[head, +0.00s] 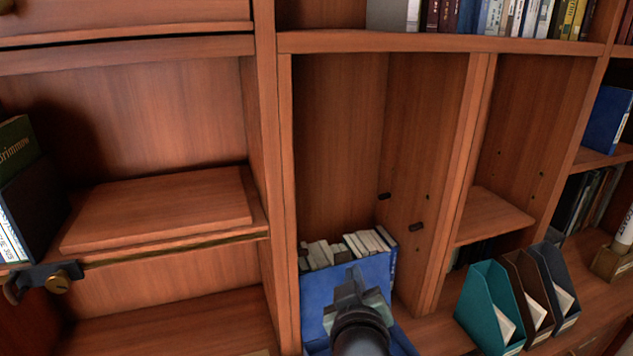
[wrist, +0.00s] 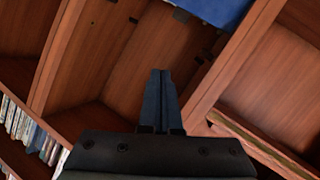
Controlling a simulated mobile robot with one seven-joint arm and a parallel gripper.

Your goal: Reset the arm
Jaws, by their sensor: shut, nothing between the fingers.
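My gripper shows in the wrist view (wrist: 160,75) with its two dark fingers pressed together and nothing between them. In the head view my dark arm end (head: 358,300) reaches up from the bottom edge, in front of a blue book box (head: 375,275) in the middle compartment. The fingertips are hard to make out in the head view. I cannot tell whether the arm touches the box.
Wooden shelving (head: 285,180) surrounds the arm, with upright dividers on both sides of the middle compartment. Teal (head: 487,305) and other file holders stand at the lower right. Books (head: 500,18) line the top shelf. The upper middle compartment is empty.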

